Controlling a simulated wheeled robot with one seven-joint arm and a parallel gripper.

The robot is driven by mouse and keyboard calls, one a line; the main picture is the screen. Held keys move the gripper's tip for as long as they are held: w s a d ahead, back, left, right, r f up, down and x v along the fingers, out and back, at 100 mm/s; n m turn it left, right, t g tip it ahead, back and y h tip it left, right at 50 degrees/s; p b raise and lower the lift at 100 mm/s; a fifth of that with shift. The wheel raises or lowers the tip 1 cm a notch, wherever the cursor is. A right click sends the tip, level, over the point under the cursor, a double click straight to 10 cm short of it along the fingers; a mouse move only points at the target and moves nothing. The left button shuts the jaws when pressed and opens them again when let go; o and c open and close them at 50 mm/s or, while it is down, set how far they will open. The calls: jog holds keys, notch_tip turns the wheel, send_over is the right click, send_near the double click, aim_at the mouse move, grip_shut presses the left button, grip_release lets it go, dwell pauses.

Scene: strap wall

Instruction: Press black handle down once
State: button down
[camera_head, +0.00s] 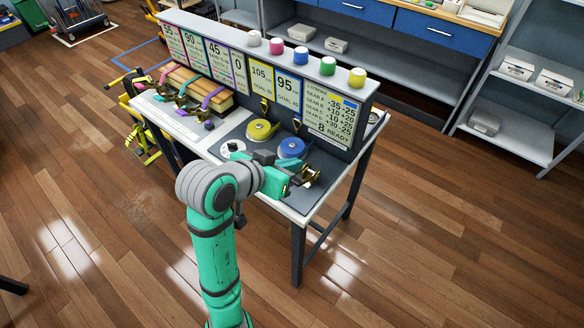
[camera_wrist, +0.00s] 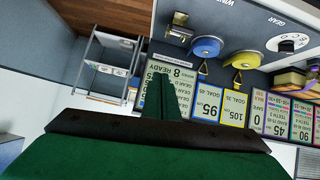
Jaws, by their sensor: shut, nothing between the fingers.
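A brass-coloured winch (camera_head: 308,176) sits at the right end of the grey bench panel, and it also shows in the wrist view (camera_wrist: 178,34). A dark piece (camera_wrist: 180,18) stands on it; I cannot tell for sure that this is the black handle. My gripper (camera_head: 290,184) is over the panel, close to the left of the winch in the head view. In the wrist view its green fingers (camera_wrist: 165,95) are together and empty, apart from the winch. My gripper and wrist hide part of the panel in the head view.
A blue strap reel (camera_head: 291,147) and a yellow strap reel (camera_head: 262,130) lie beside the winch. A white gear dial (camera_head: 232,147) is left of them. A board (camera_head: 337,112) with number cards and coloured knobs stands behind. Open floor (camera_head: 450,240) lies to the right.

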jog(key=shift+s+a+r+m+g+y, duration=0.15)
jog(key=shift+a+r+m+g+y, duration=0.15)
jog(key=shift+a, duration=0.5)
jog(key=shift+s+a+r+m+g+y, duration=0.2)
jog(key=shift+a+r+y, duration=0.15)
jog(key=shift+a, duration=0.4)
jog(key=shift+w, duration=0.1)
send_over(297, 179)
notch_tip(297, 179, down, 7)
jog(key=shift+r, duration=0.2)
jog(key=f, duration=0.2)
jog(key=shift+s+a+f, duration=0.35)
jog(key=shift+s+a, duration=0.05)
jog(key=shift+s+a+f, duration=0.2)
jog(key=shift+f, duration=0.3)
